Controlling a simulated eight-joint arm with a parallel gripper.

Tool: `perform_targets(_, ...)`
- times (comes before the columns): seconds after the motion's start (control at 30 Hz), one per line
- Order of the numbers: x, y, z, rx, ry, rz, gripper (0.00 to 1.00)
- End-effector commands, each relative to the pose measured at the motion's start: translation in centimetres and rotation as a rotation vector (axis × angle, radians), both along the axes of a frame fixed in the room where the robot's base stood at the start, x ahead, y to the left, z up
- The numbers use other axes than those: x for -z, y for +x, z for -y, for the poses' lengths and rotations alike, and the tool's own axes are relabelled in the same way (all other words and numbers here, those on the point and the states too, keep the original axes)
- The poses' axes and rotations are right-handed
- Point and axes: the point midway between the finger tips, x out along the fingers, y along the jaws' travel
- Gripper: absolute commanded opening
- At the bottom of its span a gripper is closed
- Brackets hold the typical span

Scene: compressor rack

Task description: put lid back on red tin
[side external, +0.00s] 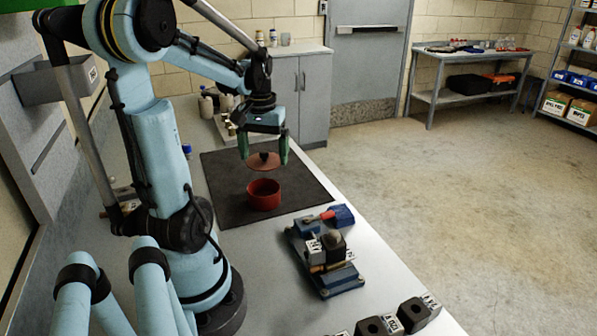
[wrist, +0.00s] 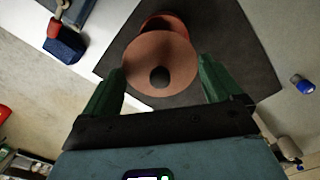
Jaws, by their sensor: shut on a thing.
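The red tin (side external: 264,195) stands upright and open-topped on the dark mat (side external: 225,205). The reddish-brown lid (side external: 264,161), with a dark round knob, is held level just above the tin, with a visible gap between them. My gripper (side external: 264,150) has its green fingers on either side of the lid and is shut on it. In the wrist view the lid (wrist: 160,58) lies between the green fingertips. It covers most of the tin (wrist: 165,22), whose rim shows past the lid's upper edge.
A blue vise-like fixture (side external: 325,262) with a red-handled tool (side external: 322,216) stands on the bench in front of the mat. Dark labelled blocks (side external: 415,313) sit at the near bench edge. Bottles (side external: 207,103) stand behind the mat. The mat around the tin is clear.

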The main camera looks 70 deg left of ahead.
Motion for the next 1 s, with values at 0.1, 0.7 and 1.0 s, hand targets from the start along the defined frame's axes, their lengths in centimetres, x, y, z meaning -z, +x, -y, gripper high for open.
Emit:
perform_targets(0.1,0.2,-0.6,-0.2,-0.022,0.000,0.000,0.60)
perform_targets(0.7,4.8,-0.6,-0.2,-0.020,0.000,0.000,0.60)
perform_targets(1.0,6.3,-0.6,-0.2,-0.020,0.000,0.000,0.60)
